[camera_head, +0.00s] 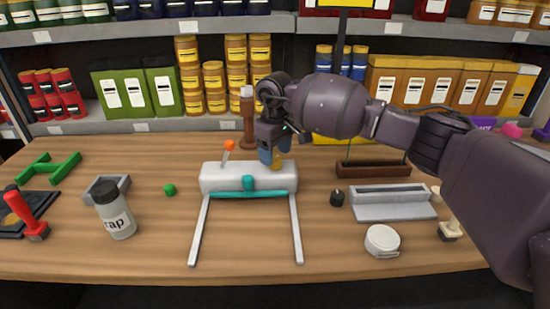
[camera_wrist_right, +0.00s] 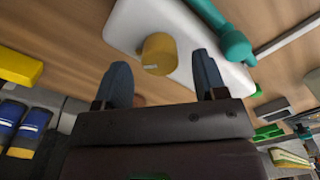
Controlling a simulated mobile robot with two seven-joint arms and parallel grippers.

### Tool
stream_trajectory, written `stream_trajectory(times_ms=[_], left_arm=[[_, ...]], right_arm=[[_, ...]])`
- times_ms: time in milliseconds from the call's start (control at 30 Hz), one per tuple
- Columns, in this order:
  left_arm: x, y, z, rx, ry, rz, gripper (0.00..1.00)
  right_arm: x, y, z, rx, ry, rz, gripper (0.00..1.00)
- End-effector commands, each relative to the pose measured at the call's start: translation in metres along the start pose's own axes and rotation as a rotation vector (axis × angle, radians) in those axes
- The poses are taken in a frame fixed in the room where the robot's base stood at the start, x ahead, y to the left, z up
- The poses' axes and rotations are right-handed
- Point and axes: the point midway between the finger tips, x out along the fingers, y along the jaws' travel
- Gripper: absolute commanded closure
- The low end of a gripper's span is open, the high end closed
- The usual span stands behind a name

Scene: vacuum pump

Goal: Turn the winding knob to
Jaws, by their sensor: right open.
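A gold winding knob (camera_head: 277,165) sits on the back right of a white box-shaped device (camera_head: 222,178) in the middle of the bench. In the right wrist view the knob (camera_wrist_right: 158,52) shows a pale line on its face. My right gripper (camera_head: 274,154) is at the knob with its blue fingers apart. In the wrist view the fingers (camera_wrist_right: 163,66) are on either side of the knob, with a gap on both sides. Whether the tips are level with it is hard to tell. My left gripper is not in view.
The device has an orange-tipped lever (camera_head: 229,147), a teal bar (camera_head: 247,188) and two white legs toward the front. Shelves of canisters line the back.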

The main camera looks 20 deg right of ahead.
Motion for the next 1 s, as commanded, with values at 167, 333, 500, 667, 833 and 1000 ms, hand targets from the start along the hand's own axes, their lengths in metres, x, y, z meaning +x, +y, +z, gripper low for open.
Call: stream_trajectory(times_ms=[167, 333, 500, 667, 833, 1000], left_arm=[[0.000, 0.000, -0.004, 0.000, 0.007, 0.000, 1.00], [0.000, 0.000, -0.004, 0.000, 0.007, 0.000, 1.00], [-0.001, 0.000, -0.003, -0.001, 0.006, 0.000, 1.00], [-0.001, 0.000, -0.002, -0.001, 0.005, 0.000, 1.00], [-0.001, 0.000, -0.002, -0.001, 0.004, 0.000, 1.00], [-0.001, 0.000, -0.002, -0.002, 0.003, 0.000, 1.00]], right_arm=[[0.018, 0.000, 0.000, 0.001, 0.001, -0.002, 0.35], [0.023, 0.000, 0.000, 0.001, 0.001, 0.000, 0.35], [0.023, 0.000, 0.000, 0.001, 0.001, 0.000, 0.35], [0.023, 0.000, 0.000, 0.001, 0.001, 0.000, 0.49], [0.023, 0.000, 0.000, 0.001, 0.001, 0.000, 0.75], [0.023, 0.000, 0.000, 0.003, 0.001, 0.000, 0.84]])
